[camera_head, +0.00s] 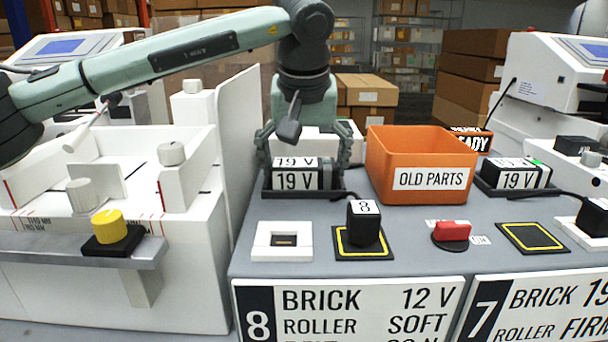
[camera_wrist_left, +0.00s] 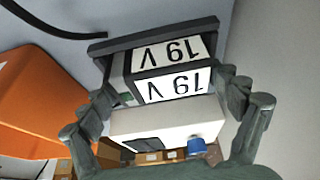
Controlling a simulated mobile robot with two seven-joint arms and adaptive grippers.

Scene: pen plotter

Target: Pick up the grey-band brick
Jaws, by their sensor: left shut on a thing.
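A black brick (camera_head: 297,180) with white "19 V" labels on its top and front sits in a dark tray (camera_head: 335,194) on the grey bench. In the left wrist view the brick (camera_wrist_left: 172,84) lies between the fingers, still at the tray. A second "19 V" brick (camera_head: 516,178) sits in another tray at the right. My right gripper is not in view.
An orange "OLD PARTS" bin (camera_head: 385,165) stands close to the right of the gripper. A white panel (camera_head: 236,130) rises at the left. A white box with a blue knob (camera_wrist_left: 160,127) is close behind the brick. A small black block labelled 8 (camera_head: 364,224) stands in front.

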